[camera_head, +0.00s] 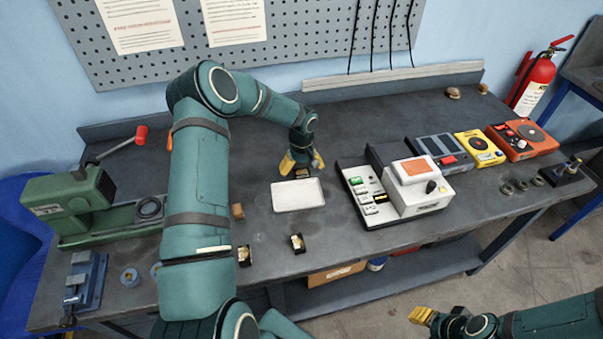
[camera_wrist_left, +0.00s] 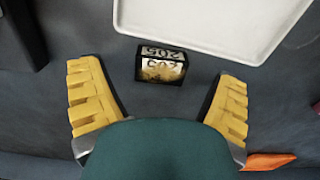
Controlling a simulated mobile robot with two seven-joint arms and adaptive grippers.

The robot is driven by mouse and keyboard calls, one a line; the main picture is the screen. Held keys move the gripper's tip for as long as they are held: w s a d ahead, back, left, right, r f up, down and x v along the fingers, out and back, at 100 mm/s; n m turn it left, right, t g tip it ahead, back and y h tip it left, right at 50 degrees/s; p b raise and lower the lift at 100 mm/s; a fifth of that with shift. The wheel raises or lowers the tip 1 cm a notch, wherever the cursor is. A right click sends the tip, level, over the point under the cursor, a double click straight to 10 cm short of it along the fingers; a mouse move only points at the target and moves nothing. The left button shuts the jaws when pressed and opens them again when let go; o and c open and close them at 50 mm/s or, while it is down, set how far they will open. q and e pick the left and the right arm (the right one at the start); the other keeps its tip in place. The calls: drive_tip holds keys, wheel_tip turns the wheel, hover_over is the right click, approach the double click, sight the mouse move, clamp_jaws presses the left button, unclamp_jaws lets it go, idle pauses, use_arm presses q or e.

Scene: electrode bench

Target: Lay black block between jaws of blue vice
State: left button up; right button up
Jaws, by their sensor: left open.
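My left gripper (camera_head: 301,164) is low over the bench behind the white tray and is open. In the left wrist view its yellow fingers stand wide apart (camera_wrist_left: 158,105). A black block (camera_wrist_left: 161,66) with a printed label lies ahead of and between the fingertips, apart from both. In the head view this block (camera_head: 302,173) is small and partly hidden by the gripper. The blue vice (camera_head: 86,282) stands at the bench's front left; its jaw gap is too small to judge. My right gripper (camera_head: 421,316) is off the bench's front; its opening is unclear.
The white tray (camera_head: 298,195) is empty, just in front of the left gripper. Two dark labelled blocks (camera_head: 297,243) (camera_head: 244,257) and a brown block (camera_head: 237,211) lie nearer the front. A green machine (camera_head: 75,205) stands behind the vice. A white instrument (camera_head: 415,187) stands right of the tray.

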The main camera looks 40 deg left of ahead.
use_arm(q)
drive_tip(key=shift+a+f, duration=0.1)
drive_tip(key=shift+f, duration=0.85)
drive_tip(key=c, duration=1.4)
drive_tip(key=shift+r, duration=0.1)
